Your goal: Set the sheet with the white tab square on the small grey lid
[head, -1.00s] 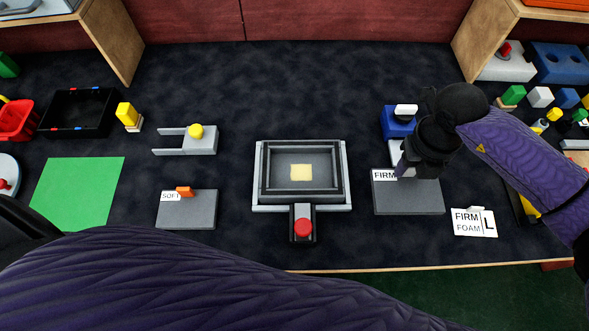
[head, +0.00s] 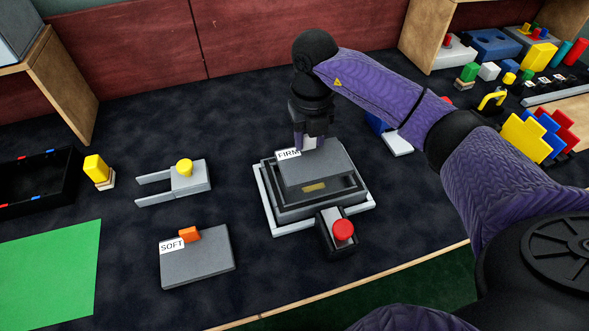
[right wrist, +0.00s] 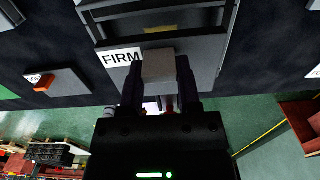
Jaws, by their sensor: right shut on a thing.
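The grey sheet labelled FIRM (head: 325,170) carries a pale tab (right wrist: 158,66). My right gripper (head: 310,142) is shut on this tab and holds the sheet from above at its far edge. The sheet is over the dark frame (head: 350,200) and covers most of its inside. It looks a little above the frame, though contact is hard to judge. A yellow patch (head: 314,187) shows under its near edge. I cannot pick out the small grey lid for certain; the grey floor inside the frame is mostly hidden. My left gripper is out of view.
A red button (head: 343,229) stands at the frame's near side. A grey sheet labelled SOFT with an orange tab (head: 190,234) lies front left. A grey forked piece with a yellow knob (head: 184,167) lies left of the frame. Dark mat is clear between them.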

